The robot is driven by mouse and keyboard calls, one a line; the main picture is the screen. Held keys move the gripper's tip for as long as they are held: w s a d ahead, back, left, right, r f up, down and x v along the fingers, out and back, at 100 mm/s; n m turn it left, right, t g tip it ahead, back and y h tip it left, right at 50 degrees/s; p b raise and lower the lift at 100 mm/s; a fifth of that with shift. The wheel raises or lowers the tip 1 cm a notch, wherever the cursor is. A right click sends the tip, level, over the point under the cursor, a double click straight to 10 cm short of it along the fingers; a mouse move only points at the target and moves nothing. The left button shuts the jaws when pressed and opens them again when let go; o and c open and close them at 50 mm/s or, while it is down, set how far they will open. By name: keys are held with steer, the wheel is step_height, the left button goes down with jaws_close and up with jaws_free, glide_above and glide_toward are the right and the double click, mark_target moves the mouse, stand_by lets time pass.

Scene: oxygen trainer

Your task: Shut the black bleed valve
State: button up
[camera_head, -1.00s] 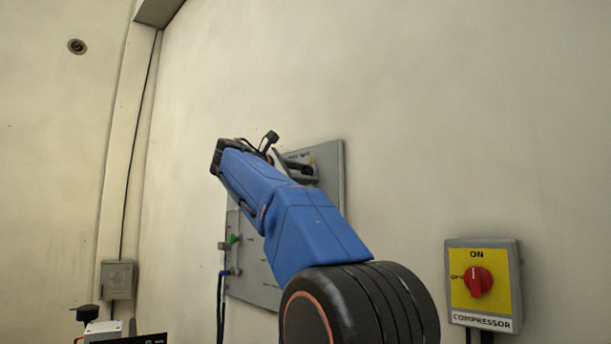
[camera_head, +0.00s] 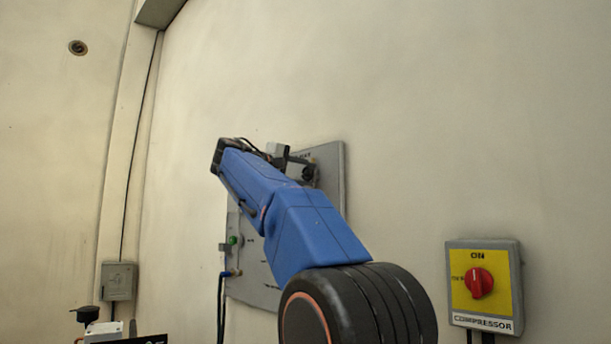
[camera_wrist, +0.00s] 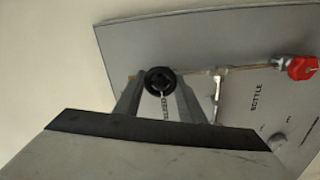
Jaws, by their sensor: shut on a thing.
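The black bleed valve (camera_wrist: 160,80) is a round black knob in the wrist view, on a grey panel (camera_wrist: 200,38) with partly readable lettering below the knob. The two grey fingers of my gripper (camera_wrist: 158,95) reach the knob from either side and are shut on it. In the head view my blue arm covers much of the panel (camera_head: 333,165). A dark round part shows on the panel's upper area there, but I cannot tell for sure that it is the same knob.
A red knob (camera_wrist: 302,68) sits at the end of a metal pipe, right of the black valve. The word BOTTLE is printed on the panel. A yellow compressor switch box (camera_head: 483,287) with a red knob is low on the right wall. The wall above is bare.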

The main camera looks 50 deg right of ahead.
steer(key=m, duration=0.4)
steer(key=shift+s+m, duration=0.1)
steer(key=shift+m, duration=0.2)
steer(key=m, duration=0.4)
steer(key=shift+m, duration=0.3)
steer(key=m, duration=0.4)
steer(key=shift+s+r, duration=0.1)
steer(key=shift+s+m, duration=0.1)
steer(key=shift+m, duration=2.2)
steer(key=o, duration=1)
steer(key=shift+o, duration=0.2)
